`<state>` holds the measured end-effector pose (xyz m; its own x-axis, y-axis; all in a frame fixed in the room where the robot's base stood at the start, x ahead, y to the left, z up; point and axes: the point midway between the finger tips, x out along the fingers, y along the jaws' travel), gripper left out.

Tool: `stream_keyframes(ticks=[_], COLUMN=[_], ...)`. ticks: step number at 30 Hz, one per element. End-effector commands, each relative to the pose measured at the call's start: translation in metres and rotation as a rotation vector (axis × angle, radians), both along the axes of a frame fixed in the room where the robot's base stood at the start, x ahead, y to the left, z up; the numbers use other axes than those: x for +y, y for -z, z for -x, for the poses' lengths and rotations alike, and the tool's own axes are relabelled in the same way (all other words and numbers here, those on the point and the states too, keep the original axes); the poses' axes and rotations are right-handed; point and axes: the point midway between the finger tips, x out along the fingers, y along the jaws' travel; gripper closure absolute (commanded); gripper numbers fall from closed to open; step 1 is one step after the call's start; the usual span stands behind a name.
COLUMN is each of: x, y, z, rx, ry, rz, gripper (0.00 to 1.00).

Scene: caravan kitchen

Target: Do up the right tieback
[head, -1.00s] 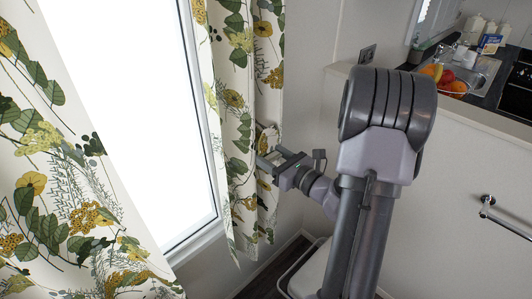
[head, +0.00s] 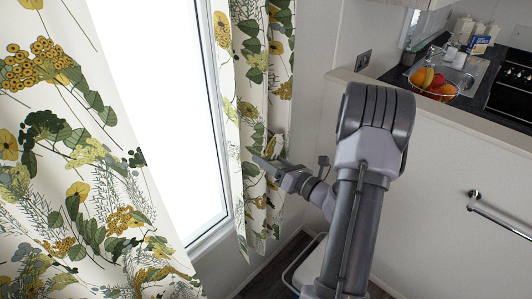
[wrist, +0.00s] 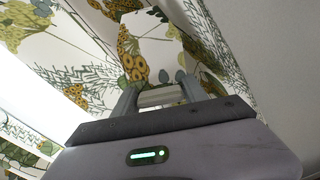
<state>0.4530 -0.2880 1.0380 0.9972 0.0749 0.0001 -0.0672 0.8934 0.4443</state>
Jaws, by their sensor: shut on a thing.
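The right curtain (head: 250,85), cream with green leaves and yellow flowers, hangs at the right side of the window. My gripper (head: 266,166) is at its right part, a little below mid-height of the picture. In the wrist view my gripper (wrist: 160,88) is shut on a flat strip of the same patterned fabric, the right tieback (wrist: 152,50), which stands out beyond the fingers. The curtain (wrist: 60,60) fills the view behind it. The tieback is hard to tell from the curtain in the head view. I cannot see its fastening point or whether it goes around the curtain.
The left curtain (head: 75,170) hangs in the left foreground. The bright window (head: 165,110) lies between the curtains. A low wall (head: 440,170) with a rail (head: 497,214) stands to the right. Behind it are a fruit basket (head: 432,85) and sink (head: 456,78).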

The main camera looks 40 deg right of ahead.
Motion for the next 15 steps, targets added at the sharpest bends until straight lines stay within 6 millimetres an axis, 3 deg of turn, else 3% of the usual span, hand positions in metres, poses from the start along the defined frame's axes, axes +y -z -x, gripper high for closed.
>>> stream_keyframes(ticks=[15], x=[0.032], y=[-0.032], z=[0.002], rx=[0.041], ry=[-0.005], rz=[-0.489], gripper=[1.00])
